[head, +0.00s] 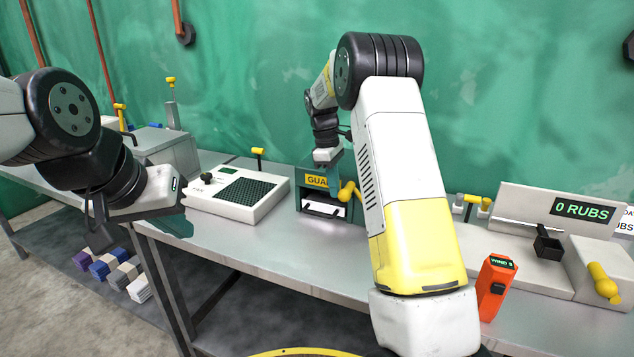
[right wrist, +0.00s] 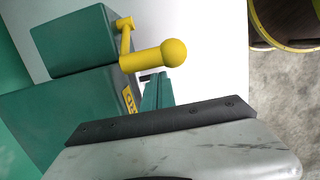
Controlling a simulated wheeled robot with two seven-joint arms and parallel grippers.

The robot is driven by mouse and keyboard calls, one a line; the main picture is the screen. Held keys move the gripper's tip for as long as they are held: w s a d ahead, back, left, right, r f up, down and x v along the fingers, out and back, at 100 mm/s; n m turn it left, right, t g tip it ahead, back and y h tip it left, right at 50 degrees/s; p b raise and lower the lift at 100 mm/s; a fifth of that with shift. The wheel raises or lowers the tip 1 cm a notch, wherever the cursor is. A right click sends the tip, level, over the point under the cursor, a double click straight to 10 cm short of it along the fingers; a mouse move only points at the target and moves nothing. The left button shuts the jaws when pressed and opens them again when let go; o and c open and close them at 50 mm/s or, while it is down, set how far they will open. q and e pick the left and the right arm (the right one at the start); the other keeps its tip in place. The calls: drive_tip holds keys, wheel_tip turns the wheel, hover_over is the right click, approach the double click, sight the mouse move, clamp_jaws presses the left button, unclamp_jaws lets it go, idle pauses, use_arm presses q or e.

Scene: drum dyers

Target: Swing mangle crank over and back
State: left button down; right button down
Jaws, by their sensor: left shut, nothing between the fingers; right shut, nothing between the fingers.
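The mangle appears to be the green box (head: 312,203) labelled "GUA…" at the middle of the table; it also shows in the right wrist view (right wrist: 72,45). Its yellow crank (head: 348,190) is on its right side in the head view. In the right wrist view the crank's arm and round knob (right wrist: 172,53) stand just beyond my right gripper (right wrist: 157,88). That gripper is shut and empty; contact with the knob cannot be made out. In the head view my right arm partly covers the mangle. My left gripper (head: 176,222) is shut and empty near the table's front edge, at left.
A white device with a dark grid (head: 240,195) lies left of the mangle. Folded cloths (head: 110,268) lie on the lower shelf.

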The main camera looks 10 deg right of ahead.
drive_tip(key=shift+s+d+r, duration=0.2)
drive_tip(key=shift+d, duration=0.15)
drive_tip(key=shift+d+r, duration=0.1)
drive_tip(key=shift+r, duration=0.05)
drive_tip(key=s+d+r+t+y, duration=0.1)
drive_tip(key=s+d+t+y, duration=0.6)
drive_tip(key=d+y, duration=0.6)
drive_tip(key=shift+s+d+r+t, duration=0.3)
drive_tip(key=shift+s+d, duration=0.25)
drive_tip(key=shift+s, duration=0.35)
idle(0.5)
